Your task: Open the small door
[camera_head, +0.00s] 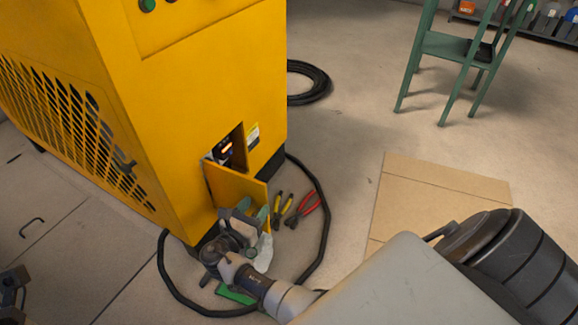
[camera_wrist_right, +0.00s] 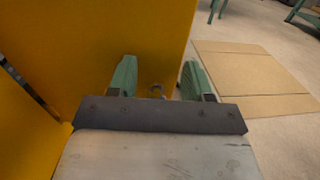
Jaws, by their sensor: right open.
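The small door (camera_head: 236,186) is a yellow panel low on the yellow machine's front. It stands swung out from its opening (camera_head: 228,150), where dark parts and a small orange light show. My right gripper (camera_head: 243,207) is at the door's lower outer part, with its jaws apart. In the right wrist view, the green fingers (camera_wrist_right: 158,66) are spread near the door panel (camera_wrist_right: 125,30), one on either side of its outer edge. I cannot tell whether they touch it. A dark part of my left gripper (camera_head: 12,285) shows at the left edge; its jaws are unclear.
The yellow machine (camera_head: 190,80) fills the left. A black hose (camera_head: 325,215) loops on the floor around my right gripper. Pliers (camera_head: 303,210) and other hand tools lie beside the door. A cardboard sheet (camera_head: 430,190) lies right, and a green stand (camera_head: 450,48) is behind.

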